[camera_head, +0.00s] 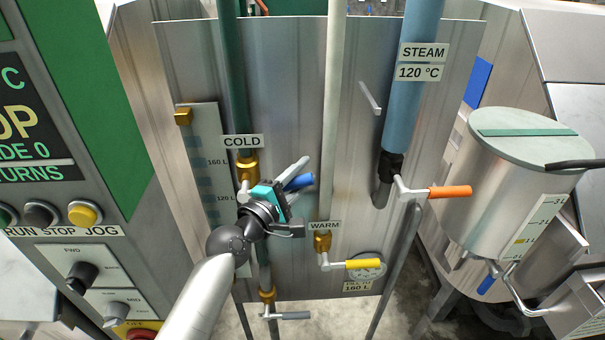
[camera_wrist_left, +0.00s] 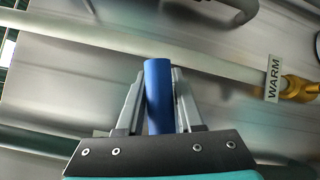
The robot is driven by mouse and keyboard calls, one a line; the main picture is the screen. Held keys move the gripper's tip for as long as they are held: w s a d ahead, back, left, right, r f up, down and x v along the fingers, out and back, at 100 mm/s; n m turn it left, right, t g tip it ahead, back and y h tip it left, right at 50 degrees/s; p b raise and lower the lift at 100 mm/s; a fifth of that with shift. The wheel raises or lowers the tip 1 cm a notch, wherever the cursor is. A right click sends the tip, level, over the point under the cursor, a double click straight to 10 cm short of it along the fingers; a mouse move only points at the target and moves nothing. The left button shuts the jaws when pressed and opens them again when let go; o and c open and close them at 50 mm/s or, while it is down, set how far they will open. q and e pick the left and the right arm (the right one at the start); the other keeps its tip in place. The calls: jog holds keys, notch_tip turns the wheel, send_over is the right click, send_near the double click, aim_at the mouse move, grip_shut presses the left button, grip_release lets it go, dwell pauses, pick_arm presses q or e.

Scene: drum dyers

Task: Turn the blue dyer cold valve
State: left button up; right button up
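The cold valve's brass body (camera_head: 247,168) sits on a green vertical pipe below the COLD label (camera_head: 242,141) on the metal panel. Its blue handle (camera_head: 299,182) points to the right and slightly up. My left gripper (camera_head: 296,174) is at this handle, its arm coming up from below. In the left wrist view the blue handle (camera_wrist_left: 158,95) lies between the two fingers, which appear close against both its sides. The handle's inner end and its joint with the valve are hidden behind my gripper. My right gripper is not in view.
Right of my gripper are the warm valve with a yellow handle (camera_head: 364,264) and the steam valve with an orange handle (camera_head: 449,192). A grey lever (camera_head: 290,315) sits below. A control panel (camera_head: 60,231) is at left, a lidded metal tank (camera_head: 500,190) at right.

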pick_arm(q)
grip_shut()
dwell(1.0)
